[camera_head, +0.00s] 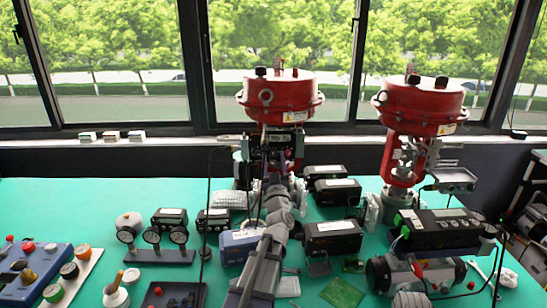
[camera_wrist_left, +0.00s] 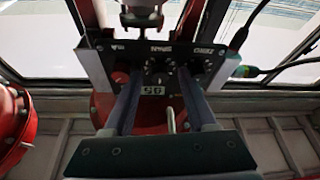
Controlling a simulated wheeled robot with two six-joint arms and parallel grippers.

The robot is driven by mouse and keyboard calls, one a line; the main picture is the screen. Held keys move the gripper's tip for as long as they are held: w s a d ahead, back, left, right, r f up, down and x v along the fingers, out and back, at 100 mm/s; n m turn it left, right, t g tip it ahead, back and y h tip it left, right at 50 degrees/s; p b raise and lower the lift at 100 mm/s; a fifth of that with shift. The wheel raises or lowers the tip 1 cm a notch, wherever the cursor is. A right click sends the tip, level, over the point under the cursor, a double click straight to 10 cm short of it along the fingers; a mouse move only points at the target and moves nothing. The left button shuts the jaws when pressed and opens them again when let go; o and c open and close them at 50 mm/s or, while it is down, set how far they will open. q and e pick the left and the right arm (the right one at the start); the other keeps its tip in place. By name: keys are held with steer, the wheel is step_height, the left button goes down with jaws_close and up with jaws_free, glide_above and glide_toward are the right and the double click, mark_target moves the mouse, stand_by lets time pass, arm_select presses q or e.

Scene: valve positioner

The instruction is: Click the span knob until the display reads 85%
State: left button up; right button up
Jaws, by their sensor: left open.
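The valve positioner is a dark panel mounted under the left red actuator (camera_head: 281,98). Its face fills the middle of the left wrist view, where its lettering appears upside down. The small display (camera_wrist_left: 152,89) has bright digits, too small to read surely; the display also shows in the head view (camera_head: 287,138). Several knobs sit in a row, with the span knob (camera_wrist_left: 160,78) in the middle below its label. My left gripper (camera_wrist_left: 162,76) is open, its two fingers reaching to the panel on either side of the middle knob. I cannot tell whether they touch it.
A second red actuator and valve (camera_head: 421,107) stands to the right. Black instrument boxes (camera_head: 333,236), gauges (camera_head: 152,238) and a blue control box (camera_head: 28,270) crowd the green bench (camera_head: 85,195). A dark cable hangs beside the panel. Bare bench lies at the back left.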

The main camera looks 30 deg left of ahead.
arm_select(q)
jaws_close()
stand_by(0.5)
